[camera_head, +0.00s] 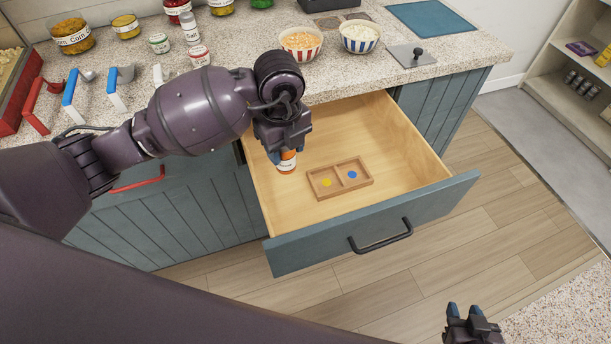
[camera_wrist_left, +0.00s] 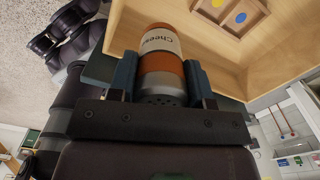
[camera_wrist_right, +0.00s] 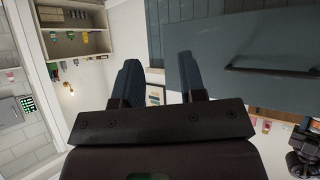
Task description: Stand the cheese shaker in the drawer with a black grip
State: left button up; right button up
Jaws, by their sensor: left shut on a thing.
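The cheese shaker (camera_head: 287,162) is orange with a white label and a grey perforated top. My left gripper (camera_head: 285,150) is shut on it, inside the left part of the open drawer (camera_head: 400,150). In the left wrist view the shaker (camera_wrist_left: 161,62) sits between the fingers, its "Cheese" label showing. I cannot tell whether its base touches the drawer floor. The drawer has a blue-grey front and a black grip (camera_head: 382,238). My right gripper (camera_head: 472,318) is at the lower right, away from the drawer; its fingers are apart and empty in the right wrist view (camera_wrist_right: 160,85).
A wooden two-part tray (camera_head: 340,190) with a yellow and a blue dot lies in the drawer, right of the shaker. The drawer's right side is bare. A red handle (camera_head: 138,180) marks another drawer.

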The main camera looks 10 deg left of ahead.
pick_arm(q)
notch_tip(320, 180, down, 18)
jog(key=b, duration=0.3)
jog(key=shift+f+b, duration=0.2)
jog(key=shift+b, duration=0.15)
jog(key=shift+f, duration=0.35)
jog(key=shift+r, duration=0.1)
jog(key=o, duration=1)
jog(key=shift+o, duration=0.2)
